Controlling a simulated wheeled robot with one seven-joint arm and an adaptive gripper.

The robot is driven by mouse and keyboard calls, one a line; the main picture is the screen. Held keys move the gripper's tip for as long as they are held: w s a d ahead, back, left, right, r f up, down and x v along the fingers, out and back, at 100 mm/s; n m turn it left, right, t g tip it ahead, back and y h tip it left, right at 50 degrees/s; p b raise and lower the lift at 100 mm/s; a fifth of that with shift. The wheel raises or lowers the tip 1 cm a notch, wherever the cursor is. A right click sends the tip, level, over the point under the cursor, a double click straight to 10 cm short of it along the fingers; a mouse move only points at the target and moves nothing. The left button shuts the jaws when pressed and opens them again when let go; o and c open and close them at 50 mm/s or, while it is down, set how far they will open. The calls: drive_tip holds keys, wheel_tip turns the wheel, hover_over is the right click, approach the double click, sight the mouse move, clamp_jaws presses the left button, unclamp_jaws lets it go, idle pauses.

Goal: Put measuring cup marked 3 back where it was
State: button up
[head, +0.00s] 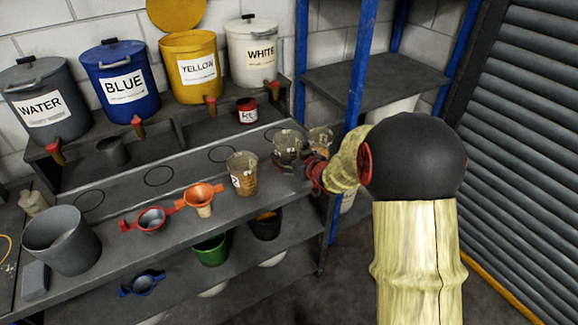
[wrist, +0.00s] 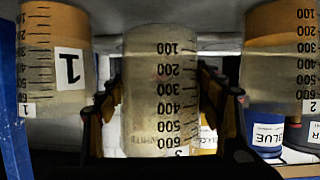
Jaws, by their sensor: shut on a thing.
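The measuring cup marked 3 (wrist: 160,95) is clear, with a black scale and no coloured contents that I can see. My gripper (wrist: 163,105) is shut on it, one finger on each side. In the head view the cup (head: 288,145) is upright over the bench at its right end; I cannot tell whether its base touches. The wrist picture is upside down. Cup 1 (wrist: 62,60) and cup 2 (wrist: 280,60), both with tan contents, flank the held cup. In the head view cup 2 (head: 243,175) stands to its left and cup 1 (head: 321,138) to its right.
An orange funnel (head: 203,198), a red-handled grey funnel (head: 150,220) and a grey bucket (head: 62,240) are left along the bench. Labelled paint buckets, including yellow (head: 190,65), stand on the raised shelf behind. A blue rack post (head: 360,65) rises close to the right.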

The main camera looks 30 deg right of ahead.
drive_tip(key=shift+w+d+f+b, duration=0.15)
drive_tip(key=shift+f+b, duration=0.2)
drive_tip(key=shift+f, duration=0.6)
drive_tip(key=shift+w+a+f+b, duration=0.1)
drive_tip(key=shift+f+b, duration=0.2)
drive_tip(key=shift+f, duration=0.65)
drive_tip(key=shift+f, duration=0.2)
drive_tip(key=o, duration=1.4)
drive_tip(key=shift+c, duration=0.2)
drive_tip(key=shift+o, duration=0.7)
drive_tip(key=shift+r, duration=0.1)
